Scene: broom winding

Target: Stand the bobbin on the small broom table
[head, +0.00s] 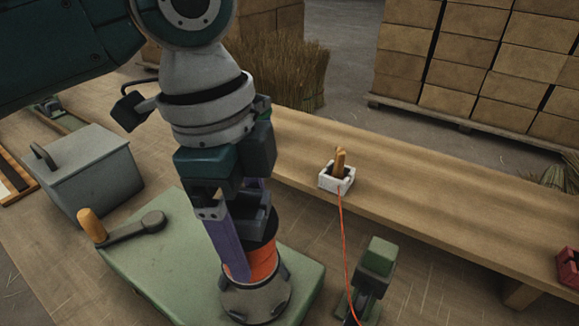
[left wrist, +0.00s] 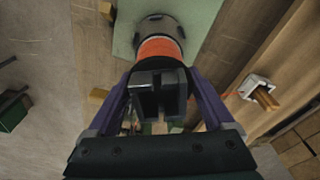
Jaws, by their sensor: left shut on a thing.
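The bobbin, wound with orange twine (head: 264,262) between dark ends, is between the purple fingers of my left gripper (head: 250,262). It looks upright, above or on a grey round base (head: 262,303) on the green table (head: 170,258); I cannot tell whether they touch. In the left wrist view the orange winding (left wrist: 158,48) shows beyond the fingers (left wrist: 160,80), with the grey round base (left wrist: 158,22) at its far end. My left gripper is shut on the bobbin, and one finger partly hides it. My right gripper is not in view.
A crank with a wooden knob (head: 92,226) stands on the green table. A grey box (head: 90,170) is at left. The long wooden bench (head: 440,205) carries a white holder (head: 337,178), from which orange cord runs to a green clamp-like device (head: 376,265). Stacked boxes stand behind.

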